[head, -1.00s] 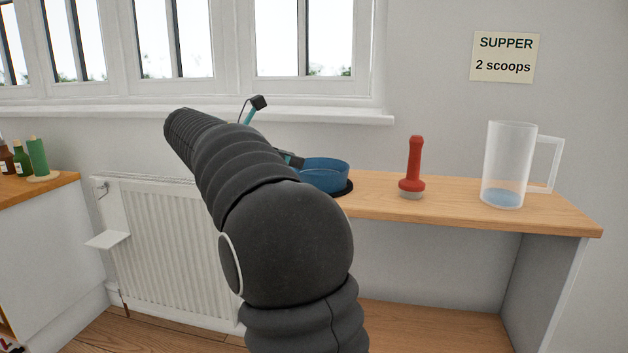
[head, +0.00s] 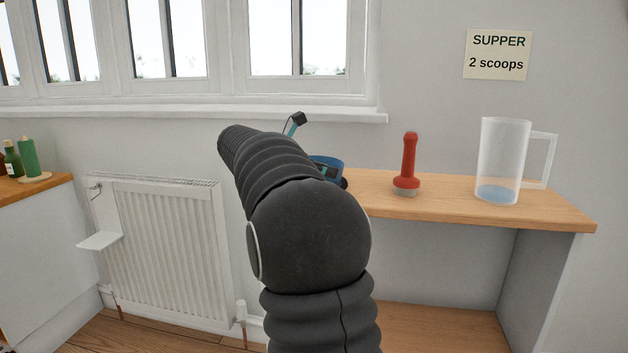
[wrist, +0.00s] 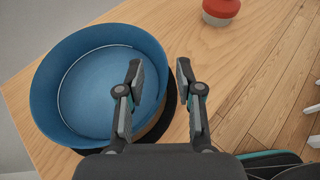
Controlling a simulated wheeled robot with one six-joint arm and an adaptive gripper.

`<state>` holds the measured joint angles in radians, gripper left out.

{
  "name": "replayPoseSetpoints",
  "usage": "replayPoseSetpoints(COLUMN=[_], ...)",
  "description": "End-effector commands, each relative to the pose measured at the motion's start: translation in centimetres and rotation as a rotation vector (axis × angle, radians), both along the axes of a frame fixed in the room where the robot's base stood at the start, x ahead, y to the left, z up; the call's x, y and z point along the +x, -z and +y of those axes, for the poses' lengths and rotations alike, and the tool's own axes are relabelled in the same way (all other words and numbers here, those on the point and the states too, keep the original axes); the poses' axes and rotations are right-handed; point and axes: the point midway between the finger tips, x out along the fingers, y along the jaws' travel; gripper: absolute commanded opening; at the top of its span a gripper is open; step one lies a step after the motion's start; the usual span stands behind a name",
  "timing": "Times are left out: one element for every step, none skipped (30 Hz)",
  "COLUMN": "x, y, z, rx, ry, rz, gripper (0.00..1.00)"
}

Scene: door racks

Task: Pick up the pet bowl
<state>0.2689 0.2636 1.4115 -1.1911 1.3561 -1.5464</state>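In the head view my arm hides most of the bowl (head: 338,161), and the gripper shows only in part.
A clear jug (head: 503,160) with a blue bottom stands farther right. A radiator (head: 165,245) is at the left under the window. The wall note (head: 498,54) reads "SUPPER 2 scoops".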

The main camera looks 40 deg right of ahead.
Motion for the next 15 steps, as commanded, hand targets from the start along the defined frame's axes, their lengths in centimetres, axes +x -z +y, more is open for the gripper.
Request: replayPoseSetpoints(x=[-0.1, -0.1, -0.2, -0.2, -0.2, -0.1, -0.1, -0.1, -0.1, -0.1, -0.1, -0.1, -0.1, -0.1, -0.1], y=[0.4, 0.5, 0.7, 0.8, 0.8, 0.9, 0.9, 0.9, 0.8, 0.8, 0.9, 0.9, 0.9, 0.8, 0.8], z=[-0.8, -1.2, -1.6, -1.8, -1.9, -2.0, -2.0, -2.0, -2.0, -2.0, -2.0, -2.0, -2.0, -2.0, -2.0], rx=[0.0, 0.0, 0.0, 0.0, 0.0, 0.0, 0.0, 0.0, 0.0, 0.0, 0.0, 0.0, 0.0, 0.0, 0.0], ry=[0.002, 0.002, 0.002, 0.001, 0.0, -0.001, -0.001, -0.001, -0.002, -0.001, -0.001, -0.001, -0.001, -0.001, -0.001], rz=[0.001, 0.0, 0.001, 0.0, 0.0, 0.0, 0.0, 0.0, -0.001, 0.0, 0.0, 0.0, 0.0, 0.0, 0.0], gripper=[0.36, 0.36, 0.36, 0.36, 0.36, 0.36, 0.36, 0.36, 0.36, 0.36, 0.36, 0.31, 0.23, 0.16, 0.06])
